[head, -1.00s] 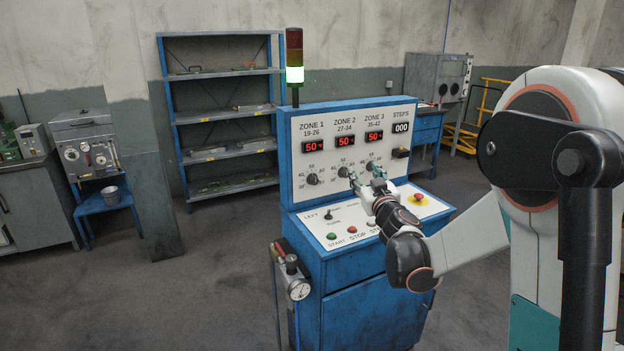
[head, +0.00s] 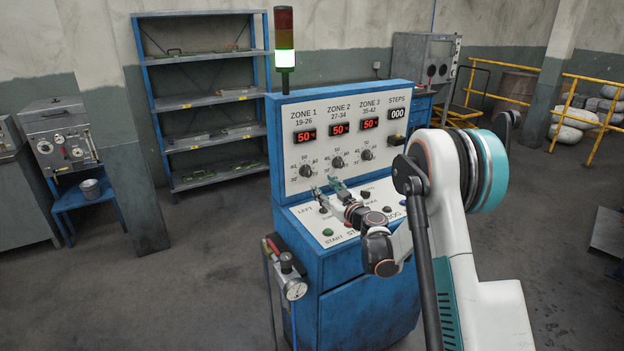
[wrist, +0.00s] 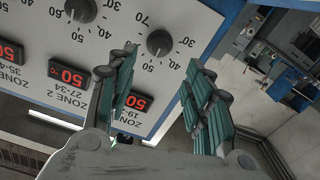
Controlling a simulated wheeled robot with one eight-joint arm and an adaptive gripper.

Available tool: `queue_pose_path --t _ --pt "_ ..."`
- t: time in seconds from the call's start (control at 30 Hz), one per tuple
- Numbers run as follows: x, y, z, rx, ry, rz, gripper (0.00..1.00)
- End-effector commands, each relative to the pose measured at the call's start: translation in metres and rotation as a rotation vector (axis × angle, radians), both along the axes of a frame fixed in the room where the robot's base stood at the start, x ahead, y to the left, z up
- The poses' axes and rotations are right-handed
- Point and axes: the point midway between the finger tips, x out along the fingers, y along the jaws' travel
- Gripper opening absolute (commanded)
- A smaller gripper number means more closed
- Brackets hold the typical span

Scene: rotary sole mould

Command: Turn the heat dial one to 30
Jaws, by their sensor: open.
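The zone 1 heat dial (head: 306,171) is a round dark knob at the left of the upright panel, below a red display (head: 305,136) reading 50. In the wrist view the panel appears upside down, and this dial (wrist: 159,43) shows between and beyond my fingertips, with its light mark towards 50. My gripper (head: 327,188) is open and empty, in front of and below the dial in the head view. Its two green-padded fingers also show in the wrist view (wrist: 160,62), apart from the dial as far as I can tell.
The zone 2 dial (head: 338,162) and zone 3 dial (head: 366,154) sit to the right; their displays read 50. Below my gripper is the sloped desk (head: 318,228) with a switch and buttons. A gauge (head: 295,290) hangs at the cabinet's left side.

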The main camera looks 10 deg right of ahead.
Motion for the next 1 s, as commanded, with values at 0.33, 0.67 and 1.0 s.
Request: queue_pose_path --t 0.33,0.67,1.0 --pt "0.061 0.020 -0.001 0.000 -0.001 0.001 0.47" --pt "0.084 0.027 0.000 0.000 0.000 -0.001 0.47" --pt "0.084 0.027 0.000 0.000 0.000 -0.001 0.24"
